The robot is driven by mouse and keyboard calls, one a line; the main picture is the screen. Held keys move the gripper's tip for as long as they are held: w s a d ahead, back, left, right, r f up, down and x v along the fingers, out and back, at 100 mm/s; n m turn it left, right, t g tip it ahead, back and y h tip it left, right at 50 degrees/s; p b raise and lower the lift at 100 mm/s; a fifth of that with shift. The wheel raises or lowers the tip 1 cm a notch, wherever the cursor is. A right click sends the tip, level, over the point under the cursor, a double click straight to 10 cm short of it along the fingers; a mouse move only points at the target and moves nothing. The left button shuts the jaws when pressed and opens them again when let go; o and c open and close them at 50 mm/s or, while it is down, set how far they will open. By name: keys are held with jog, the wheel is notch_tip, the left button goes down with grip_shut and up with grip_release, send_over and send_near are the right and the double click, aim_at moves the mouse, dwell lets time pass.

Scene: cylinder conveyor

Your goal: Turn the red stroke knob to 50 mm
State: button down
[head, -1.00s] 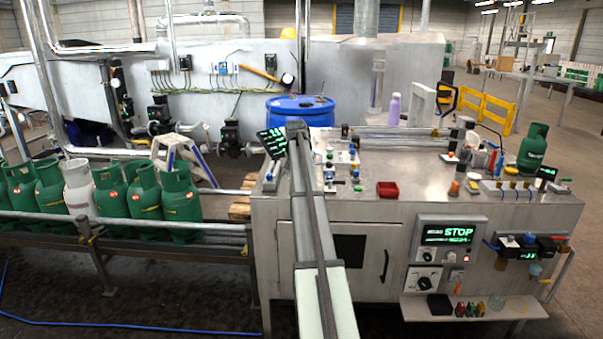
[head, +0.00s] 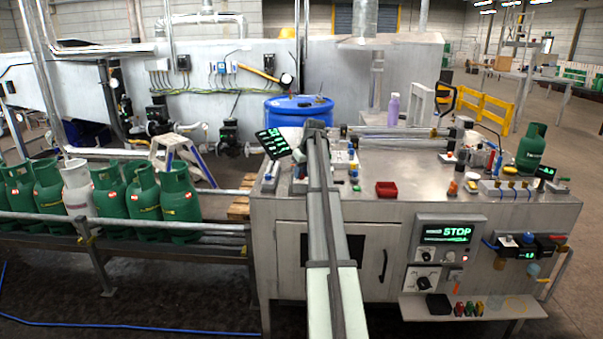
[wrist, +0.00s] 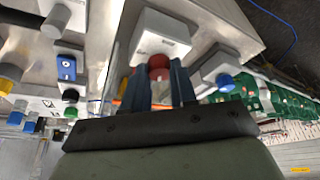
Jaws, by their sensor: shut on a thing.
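The red stroke knob (wrist: 159,67) shows in the wrist view, on the end of a white box (wrist: 163,37) with dark markings. My gripper (wrist: 159,73) has one dark finger on each side of the knob and is shut on it. The fingers hide the knob's sides, and its setting cannot be read. In the head view my arm hides the gripper and the knob. A tilted black display (head: 273,143) with green text stands left of my arm, too small to read.
In the wrist view, a box with a blue knob (wrist: 225,82) is close right of my fingers. In the head view, a red tray (head: 387,188) lies on the steel bench (head: 430,195), and green cylinders (head: 180,195) stand left.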

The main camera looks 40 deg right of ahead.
jog(key=shift+n, duration=0.7)
jog(key=shift+y, duration=0.3)
jog(key=c, duration=0.9)
grip_release()
